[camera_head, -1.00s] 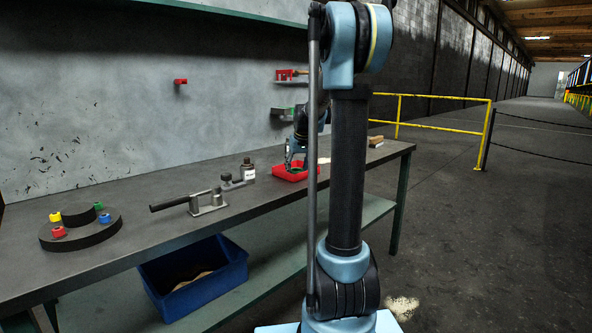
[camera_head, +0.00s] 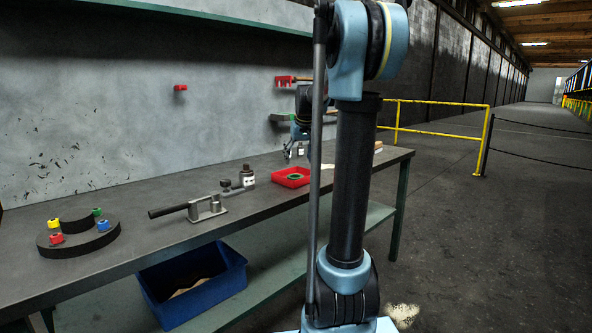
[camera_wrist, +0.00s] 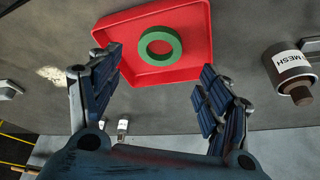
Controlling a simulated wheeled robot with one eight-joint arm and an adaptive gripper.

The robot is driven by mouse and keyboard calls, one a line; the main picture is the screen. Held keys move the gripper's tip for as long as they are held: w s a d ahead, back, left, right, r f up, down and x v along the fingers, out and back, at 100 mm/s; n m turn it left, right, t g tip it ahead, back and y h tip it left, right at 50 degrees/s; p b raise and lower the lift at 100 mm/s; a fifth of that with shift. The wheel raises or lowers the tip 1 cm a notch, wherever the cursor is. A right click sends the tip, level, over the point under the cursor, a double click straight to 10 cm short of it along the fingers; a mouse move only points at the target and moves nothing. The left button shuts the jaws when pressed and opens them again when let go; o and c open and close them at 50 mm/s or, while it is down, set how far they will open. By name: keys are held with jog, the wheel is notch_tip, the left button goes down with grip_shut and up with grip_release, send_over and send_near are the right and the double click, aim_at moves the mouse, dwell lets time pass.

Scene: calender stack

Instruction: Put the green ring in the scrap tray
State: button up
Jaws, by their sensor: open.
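The green ring (camera_wrist: 160,46) lies flat inside the red scrap tray (camera_wrist: 196,68), on its floor, in the wrist view. In the head view the ring (camera_head: 294,177) shows as a small green oval in the red tray (camera_head: 283,182) on the bench. My gripper (camera_wrist: 163,85) is open and empty, with its two fingers spread wide apart on the near side of the tray. In the head view my gripper (camera_head: 294,155) is above the back of the tray, clear of the ring.
A bottle labelled MESH (camera_wrist: 292,70) stands beside the tray. A lever tool (camera_head: 204,208) and a dark curved stand with several coloured pieces (camera_head: 92,242) are further left on the bench. A blue bin (camera_head: 205,285) sits on the lower shelf.

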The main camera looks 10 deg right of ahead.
jog(key=v, duration=0.5)
jog(key=s+f+g, duration=0.1)
jog(key=s+f, duration=0.4)
jog(key=s, duration=0.5)
jog(key=s+f, duration=0.5)
jog(key=s, duration=0.5)
jog(key=s+a+f+m+g, duration=0.1)
jog(key=s+f, duration=1.5)
jog(key=s, duration=0.2)
jog(key=shift+s+h, duration=0.3)
jog(key=shift+s, duration=0.05)
jog(key=shift+f, duration=0.15)
